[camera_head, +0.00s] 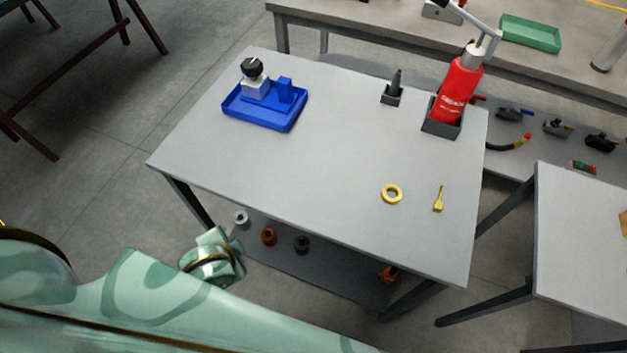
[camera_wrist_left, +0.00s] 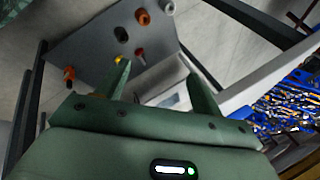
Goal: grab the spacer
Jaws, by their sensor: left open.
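A flat yellow ring (camera_head: 392,201), which looks like the spacer, lies on the grey table top (camera_head: 320,150) towards its front right. In the head view a pale green part of my arm hangs low at the left, in front of the table's front edge and well apart from the ring. My left gripper (camera_wrist_left: 158,70) shows in the left wrist view with its two green fingers spread and nothing between them. I cannot pick out its fingertips in the head view. I cannot identify the ring in the left wrist view. My right gripper is not in view.
A small yellow tool (camera_head: 438,202) lies right of the ring. A blue tray (camera_head: 262,122), a dark holder (camera_head: 392,97) and a red grease bottle (camera_head: 459,88) stand farther back. The lower shelf (camera_head: 320,268) carries several small parts. The table's middle is clear.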

